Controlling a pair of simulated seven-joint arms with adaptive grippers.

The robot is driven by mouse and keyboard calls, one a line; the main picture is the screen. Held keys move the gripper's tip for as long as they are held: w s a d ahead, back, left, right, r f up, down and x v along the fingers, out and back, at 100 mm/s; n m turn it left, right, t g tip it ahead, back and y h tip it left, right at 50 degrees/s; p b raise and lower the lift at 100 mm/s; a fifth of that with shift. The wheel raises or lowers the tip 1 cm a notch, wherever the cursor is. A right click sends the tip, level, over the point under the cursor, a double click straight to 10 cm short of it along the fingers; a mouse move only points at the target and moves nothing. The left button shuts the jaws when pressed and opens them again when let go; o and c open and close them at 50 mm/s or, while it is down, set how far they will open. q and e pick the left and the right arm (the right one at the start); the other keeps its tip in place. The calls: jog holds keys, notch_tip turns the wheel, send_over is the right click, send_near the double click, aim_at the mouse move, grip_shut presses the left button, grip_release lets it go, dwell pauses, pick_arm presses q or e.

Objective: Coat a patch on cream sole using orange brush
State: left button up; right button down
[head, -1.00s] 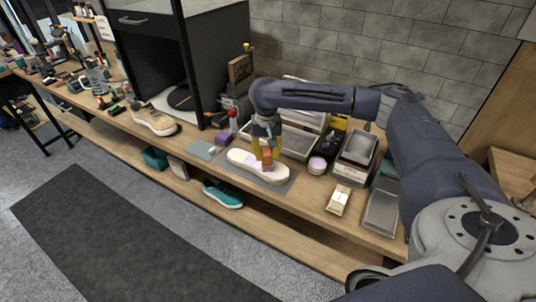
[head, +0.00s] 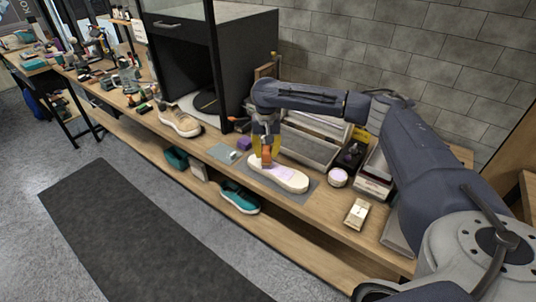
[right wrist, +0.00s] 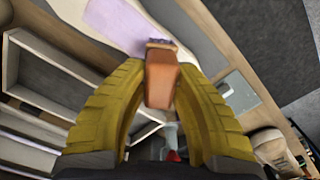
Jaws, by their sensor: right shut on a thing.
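The cream sole (head: 288,178) lies on a grey mat (head: 300,194) on the workbench, with a pale lilac patch on its upper face. My right gripper (head: 266,150) is above the sole's left end. It is shut on the orange brush (head: 266,157), which points down at the sole. In the right wrist view the yellow fingers hold the orange brush (right wrist: 160,78), and its purple bristles (right wrist: 160,44) are at the edge of the lilac area on the sole (right wrist: 120,25). I cannot tell whether they touch. My left gripper is not in view.
A round tub (head: 337,178) and a small cream box (head: 356,214) stand right of the mat. A grey tray (head: 308,148) is behind the sole. A beige shoe (head: 180,121) lies left, by the black cabinet. A teal shoe (head: 240,198) is on the lower shelf.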

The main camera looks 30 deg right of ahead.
jog(key=shift+w+a+r, duration=0.15)
jog(key=shift+w, duration=0.15)
jog(key=shift+r, duration=0.95)
jog(key=shift+s+r, duration=0.1)
jog(key=shift+r, duration=2.85)
